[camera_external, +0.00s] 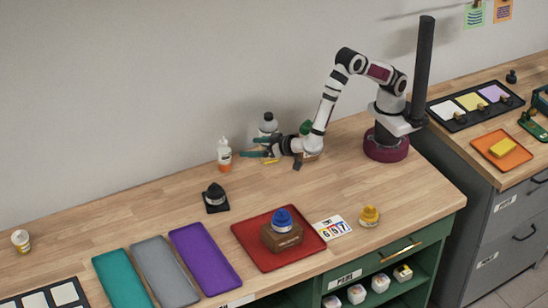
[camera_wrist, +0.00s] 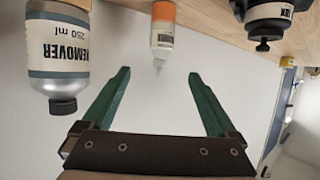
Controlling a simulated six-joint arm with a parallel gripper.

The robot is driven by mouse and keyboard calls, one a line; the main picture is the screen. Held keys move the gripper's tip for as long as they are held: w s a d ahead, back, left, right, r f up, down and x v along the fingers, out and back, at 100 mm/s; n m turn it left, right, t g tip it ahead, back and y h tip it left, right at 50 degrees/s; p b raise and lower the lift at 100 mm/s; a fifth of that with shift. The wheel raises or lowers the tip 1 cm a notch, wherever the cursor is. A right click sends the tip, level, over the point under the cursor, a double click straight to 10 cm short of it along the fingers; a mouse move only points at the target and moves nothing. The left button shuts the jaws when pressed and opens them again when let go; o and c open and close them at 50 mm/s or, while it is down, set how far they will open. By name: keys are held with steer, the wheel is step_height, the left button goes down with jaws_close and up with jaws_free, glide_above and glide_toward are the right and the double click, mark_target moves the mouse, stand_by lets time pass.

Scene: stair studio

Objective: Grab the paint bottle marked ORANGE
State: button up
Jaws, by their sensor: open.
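A small white squeeze bottle with an orange lower part (camera_external: 224,155) stands upright on the wooden bench near the wall. It also shows in the wrist view (camera_wrist: 163,32), upside down in the picture, ahead of and between my fingers. No word can be read on it. My gripper (camera_external: 250,147) is to its right, level, with its green fingers pointing at the bottle. In the wrist view the fingers (camera_wrist: 158,74) are apart with nothing between them, and a gap is left before the bottle.
A REMOVER bottle (camera_wrist: 58,55) stands close beside my gripper, by the wall (camera_external: 268,124). A black ink bottle (camera_external: 214,198) stands on the front side. A red tray (camera_external: 250,238) holds a blue-topped item (camera_external: 282,220). Purple, grey and teal trays lie front left.

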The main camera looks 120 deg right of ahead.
mark_target(219, 153)
steer(key=x, duration=0.5)
steer(key=f+x, duration=0.1)
steer(key=x, duration=1)
steer(key=shift+a+f, duration=0.15)
steer(key=shift+f, duration=0.3)
jaws_close()
